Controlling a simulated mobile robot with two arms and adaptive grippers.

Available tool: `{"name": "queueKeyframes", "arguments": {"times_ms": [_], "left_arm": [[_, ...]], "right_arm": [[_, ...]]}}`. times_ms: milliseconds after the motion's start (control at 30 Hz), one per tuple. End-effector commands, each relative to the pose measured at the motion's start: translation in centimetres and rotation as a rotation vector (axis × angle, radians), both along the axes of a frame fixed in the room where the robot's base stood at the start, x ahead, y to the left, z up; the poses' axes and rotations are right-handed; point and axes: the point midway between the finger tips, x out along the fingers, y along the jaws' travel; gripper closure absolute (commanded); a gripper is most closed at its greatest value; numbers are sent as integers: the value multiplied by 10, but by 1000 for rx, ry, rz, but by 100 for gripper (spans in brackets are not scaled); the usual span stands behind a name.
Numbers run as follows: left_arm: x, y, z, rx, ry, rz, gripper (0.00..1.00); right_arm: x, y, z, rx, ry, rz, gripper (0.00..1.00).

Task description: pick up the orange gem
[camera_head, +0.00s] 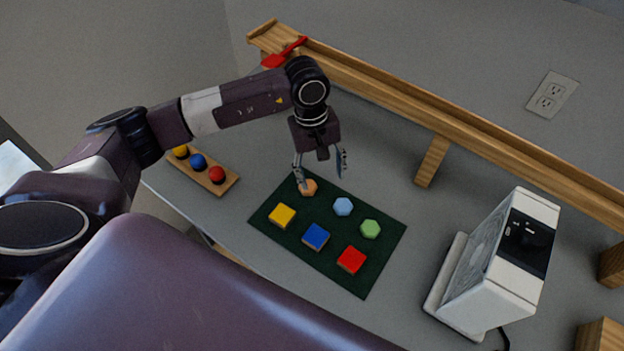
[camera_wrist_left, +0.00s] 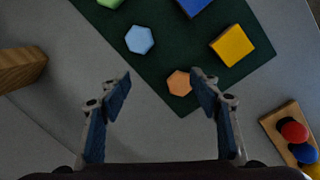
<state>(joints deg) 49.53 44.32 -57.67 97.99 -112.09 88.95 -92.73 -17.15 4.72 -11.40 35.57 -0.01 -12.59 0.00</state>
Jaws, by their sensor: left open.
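The orange gem (camera_head: 309,187) is a small hexagonal piece near the far left corner of the dark green mat (camera_head: 283,244). In the left wrist view the orange gem (camera_wrist_left: 179,83) lies near a mat corner, ahead of the fingertips and nearer the right-hand finger. My left gripper (camera_head: 321,172) is open and empty above that end of the mat. One finger partly overlaps the gem in the head view. Both open fingers of the left gripper (camera_wrist_left: 160,82) show in the left wrist view. My right gripper is not in view.
Light blue (camera_head: 342,206) and green (camera_head: 369,229) hexagons and yellow (camera_head: 282,215), blue (camera_head: 315,237) and red (camera_head: 351,259) squares share the mat. A wooden peg board (camera_head: 229,186) stands left, a white machine (camera_head: 502,263) right, a wooden shelf (camera_head: 440,118) behind.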

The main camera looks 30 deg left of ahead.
Motion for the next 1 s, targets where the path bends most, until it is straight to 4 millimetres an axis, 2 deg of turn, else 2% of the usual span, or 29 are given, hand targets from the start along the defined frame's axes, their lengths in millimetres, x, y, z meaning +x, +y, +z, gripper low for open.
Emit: {"name": "queueKeyframes", "arguments": {"times_ms": [33, 100, 200, 467, 633, 733, 1000], "left_arm": [[3, 18, 2, 55, 1, -9, 42], [4, 35, 3, 109, 7, -19, 42], [4, 45, 0, 141, 12, -26, 42], [3, 44, -27, 142, 16, -26, 42], [2, 41, -51, 141, 17, -25, 42], [4, 41, -65, 140, 14, -25, 42], [4, 42, -73, 140, 11, -25, 42]], "right_arm": [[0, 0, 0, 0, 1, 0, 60], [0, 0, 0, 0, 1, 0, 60], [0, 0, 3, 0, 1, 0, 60], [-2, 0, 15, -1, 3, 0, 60], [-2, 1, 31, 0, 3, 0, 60], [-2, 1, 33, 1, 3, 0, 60], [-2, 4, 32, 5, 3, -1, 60]]}}
